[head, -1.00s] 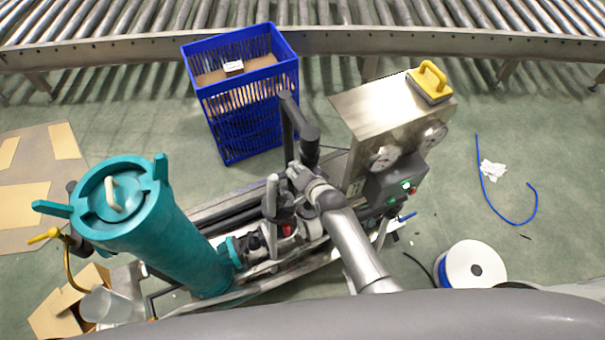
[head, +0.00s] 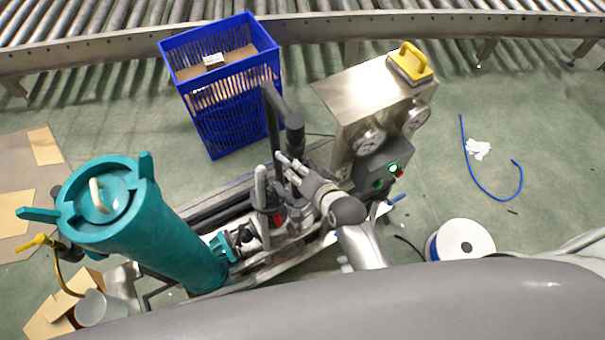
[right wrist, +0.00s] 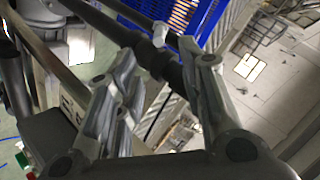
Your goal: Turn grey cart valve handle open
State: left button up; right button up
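The grey cart (head: 265,268) stands on the floor with pipes, pumps and valves along its frame. A light grey upright lever-like piece (head: 260,188) rises from its middle; I cannot tell if it is the valve handle. A dark grey elbow pipe (head: 272,115) stands behind it. My right gripper (head: 284,163) is beside this pipe, above the cart's middle. In the right wrist view, its fingers (right wrist: 160,75) are apart, with the dark pipe (right wrist: 176,72) showing beyond and between them. I see no grip on anything. My left gripper is not in view.
A teal filter housing (head: 150,225) stands at the left of the cart. A steel control box (head: 355,100) with gauges and a yellow-handled item (head: 410,65) stands right. A blue crate (head: 225,95) is behind, before a roller conveyor (head: 330,28). A white spool (head: 465,240) lies right.

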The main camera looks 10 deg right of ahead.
jog(key=shift+s+r, duration=0.15)
jog(key=shift+s, duration=0.05)
